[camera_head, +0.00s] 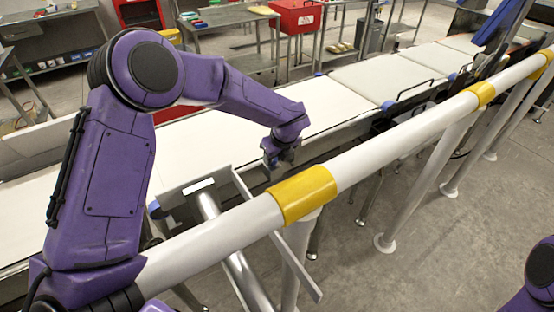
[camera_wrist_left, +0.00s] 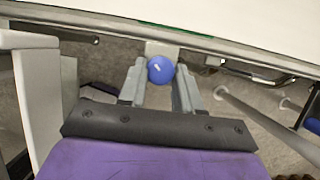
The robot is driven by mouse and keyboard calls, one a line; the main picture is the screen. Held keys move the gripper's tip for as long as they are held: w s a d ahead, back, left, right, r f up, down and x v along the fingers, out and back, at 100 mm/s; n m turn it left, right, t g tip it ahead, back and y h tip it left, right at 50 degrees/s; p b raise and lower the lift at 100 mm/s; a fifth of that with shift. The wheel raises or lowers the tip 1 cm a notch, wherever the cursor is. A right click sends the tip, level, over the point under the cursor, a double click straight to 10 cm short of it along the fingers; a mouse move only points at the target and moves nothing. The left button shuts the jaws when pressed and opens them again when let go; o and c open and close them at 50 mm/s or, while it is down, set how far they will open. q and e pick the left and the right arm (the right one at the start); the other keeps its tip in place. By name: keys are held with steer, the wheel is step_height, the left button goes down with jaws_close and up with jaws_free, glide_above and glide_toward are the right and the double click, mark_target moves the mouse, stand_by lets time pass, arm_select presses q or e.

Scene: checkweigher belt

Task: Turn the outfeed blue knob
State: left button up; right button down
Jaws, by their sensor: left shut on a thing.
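A round blue knob (camera_wrist_left: 160,69) sits on the belt's side edge in the left wrist view, between the fingertips of my left gripper (camera_wrist_left: 160,84). The gripper is shut on it, one finger on each side. In the head view my left gripper (camera_head: 276,160) reaches down at the near side of the belt, and it hides the knob there. My right gripper is out of view.
A white rail (camera_head: 385,143) with yellow bands runs across in front of the conveyor belt (camera_head: 335,100). Another blue knob (camera_head: 388,105) sits farther along the belt's near edge. A red box (camera_head: 296,17) stands on a table behind.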

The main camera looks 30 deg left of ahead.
arm_select(q)
steer(key=shift+a+f, duration=0.1)
stand_by(0.3)
steer(key=o, duration=0.9)
steer(key=shift+s, duration=0.1)
steer(key=shift+o, duration=0.7)
steer(key=shift+a, duration=0.15)
steer(key=b+v, duration=0.2)
steer(key=v, duration=0.8)
steer(key=shift+r, duration=0.35)
